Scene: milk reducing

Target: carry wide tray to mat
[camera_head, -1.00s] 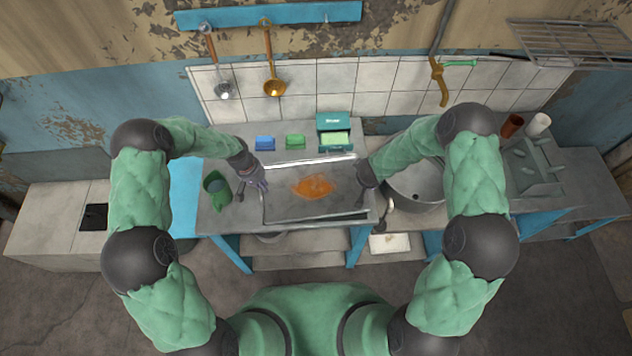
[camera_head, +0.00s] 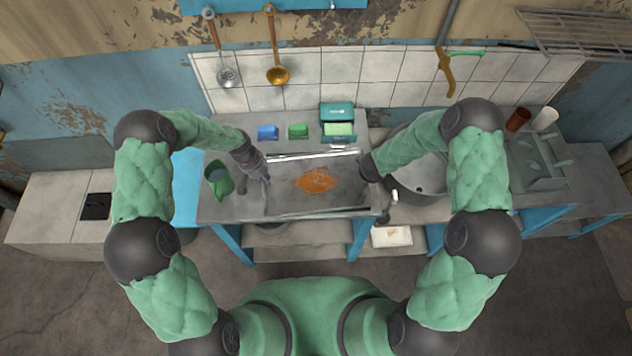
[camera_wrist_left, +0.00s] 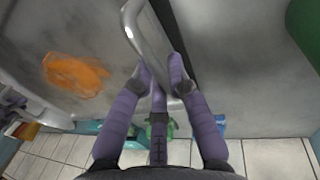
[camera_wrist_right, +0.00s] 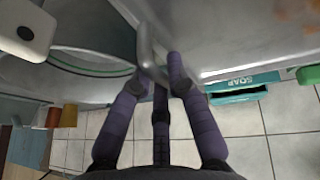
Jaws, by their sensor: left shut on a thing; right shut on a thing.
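The wide grey metal tray (camera_head: 290,206) is over the counter in the head view, with an orange patch (camera_head: 316,180) in its middle. My left gripper (camera_head: 264,178) is shut on the handle at the tray's left side; the left wrist view shows its fingers around the metal bar (camera_wrist_left: 146,38). My right gripper (camera_head: 371,175) is at the right side, mostly hidden by its wrist; the right wrist view shows it shut on the other handle (camera_wrist_right: 148,45). Whether the tray touches the counter is hard to tell. I cannot make out a mat.
A green jug (camera_head: 219,180) stands left of the tray. Behind it are a blue sponge (camera_head: 267,132), a green sponge (camera_head: 298,131) and a teal soap box (camera_head: 338,129). A large metal pot (camera_head: 425,180) is close on the right. Ladles (camera_head: 278,74) hang behind.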

